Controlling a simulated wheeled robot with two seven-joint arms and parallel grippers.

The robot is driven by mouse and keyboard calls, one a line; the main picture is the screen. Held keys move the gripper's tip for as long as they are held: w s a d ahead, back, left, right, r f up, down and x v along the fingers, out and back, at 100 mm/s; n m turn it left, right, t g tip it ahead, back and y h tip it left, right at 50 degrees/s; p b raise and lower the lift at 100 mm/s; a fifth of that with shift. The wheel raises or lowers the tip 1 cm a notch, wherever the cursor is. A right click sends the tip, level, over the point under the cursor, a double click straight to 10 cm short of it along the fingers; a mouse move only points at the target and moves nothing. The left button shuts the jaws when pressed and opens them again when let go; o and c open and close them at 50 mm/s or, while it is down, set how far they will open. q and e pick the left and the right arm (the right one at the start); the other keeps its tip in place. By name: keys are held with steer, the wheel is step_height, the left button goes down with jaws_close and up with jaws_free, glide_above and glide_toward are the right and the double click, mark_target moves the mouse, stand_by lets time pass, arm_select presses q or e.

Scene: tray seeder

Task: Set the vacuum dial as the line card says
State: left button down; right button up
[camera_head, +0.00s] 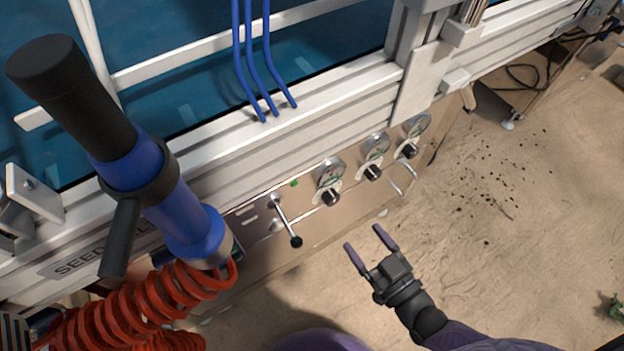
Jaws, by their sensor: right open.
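Three black knobs sit in a row on the front panel (245,280) of the machine: a near one (330,198), a middle one (373,173) and a far one (409,151). Each has a round gauge just above it: near (329,171), middle (377,143) and far (418,124). Their markings are too small to read, so I cannot tell which is the vacuum dial. No line card can be made out. My right gripper (362,237) is open and empty, below and apart from the knobs, its fingers pointing toward the panel. My left gripper is not in view.
A lever with a black ball end (296,241) sticks out left of the knobs, near a green light (294,183). A blue and black cylinder (185,215) and orange coiled hose (135,308) block the left. The sandy floor at right is open, with scattered dark specks.

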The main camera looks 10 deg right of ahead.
mark_target(334, 202)
steer(key=b+x, duration=0.1)
steer(key=x, duration=0.2)
steer(key=b+x, duration=0.1)
steer(key=x, duration=0.2)
steer(key=b+x, duration=0.1)
steer(key=x, duration=0.2)
steer(key=shift+a+f, duration=0.1)
steer(key=shift+f, duration=0.2)
steer(key=shift+w+a+r, duration=0.15)
steer(key=shift+w, duration=0.15)
steer(key=c, duration=0.5)
jaws_close()
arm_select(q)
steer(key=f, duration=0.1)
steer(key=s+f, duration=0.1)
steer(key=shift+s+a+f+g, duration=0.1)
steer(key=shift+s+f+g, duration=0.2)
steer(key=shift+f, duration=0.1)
